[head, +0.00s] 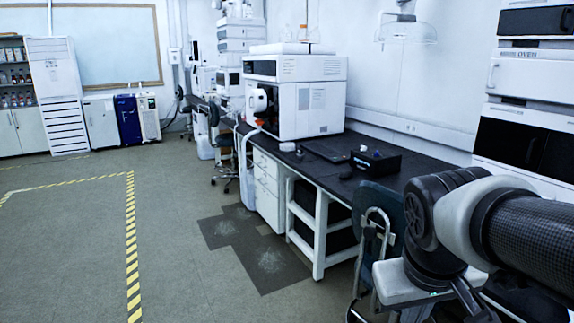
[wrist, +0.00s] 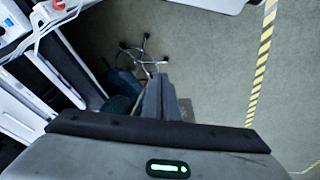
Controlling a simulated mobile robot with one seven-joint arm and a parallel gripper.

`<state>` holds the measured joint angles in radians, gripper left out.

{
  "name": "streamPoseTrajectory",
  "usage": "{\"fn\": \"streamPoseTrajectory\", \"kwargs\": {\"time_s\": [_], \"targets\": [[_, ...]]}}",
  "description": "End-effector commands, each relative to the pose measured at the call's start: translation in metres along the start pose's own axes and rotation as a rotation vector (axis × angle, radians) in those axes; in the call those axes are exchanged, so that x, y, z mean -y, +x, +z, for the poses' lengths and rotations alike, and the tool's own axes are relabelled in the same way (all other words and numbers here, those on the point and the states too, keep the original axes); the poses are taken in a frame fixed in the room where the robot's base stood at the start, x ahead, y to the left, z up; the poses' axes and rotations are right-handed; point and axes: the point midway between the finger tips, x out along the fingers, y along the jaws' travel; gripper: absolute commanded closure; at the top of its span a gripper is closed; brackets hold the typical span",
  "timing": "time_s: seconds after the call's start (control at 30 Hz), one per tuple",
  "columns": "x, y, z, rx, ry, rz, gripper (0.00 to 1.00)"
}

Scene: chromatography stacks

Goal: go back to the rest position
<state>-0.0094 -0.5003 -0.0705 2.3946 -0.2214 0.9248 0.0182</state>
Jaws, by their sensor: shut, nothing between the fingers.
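My gripper (wrist: 161,86) shows in the wrist view with its two grey fingers together and nothing between them. It points out over the floor, beside the lab bench. In the head view my dark arm reaches in from the right edge, in front of the bench; the fingertips cannot be made out there.
The black-topped bench (head: 345,177) carries a white instrument (head: 312,105) and a black box (head: 376,163). A dark chair (head: 380,205) stands close to my arm. A white oven stack (head: 530,75) is at right. Open floor (head: 75,240) with yellow-striped tape lies at left.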

Motion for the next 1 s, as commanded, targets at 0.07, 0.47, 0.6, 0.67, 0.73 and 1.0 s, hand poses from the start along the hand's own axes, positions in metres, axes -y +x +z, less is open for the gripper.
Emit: {"fn": "streamPoseTrajectory", "kwargs": {"time_s": [0.07,0.47,0.6,0.67,0.73,1.0], "targets": [[0.016,-0.012,0.006,-0.055,0.022,-0.044,1.00],[0.048,-0.080,0.006,-0.173,0.069,-0.158,1.00],[0.042,-0.112,-0.005,-0.172,0.069,-0.157,1.00],[0.039,-0.128,-0.010,-0.172,0.069,-0.157,1.00],[0.035,-0.149,-0.018,-0.172,0.069,-0.157,1.00],[0.021,-0.228,-0.043,-0.171,0.068,-0.156,1.00]]}}
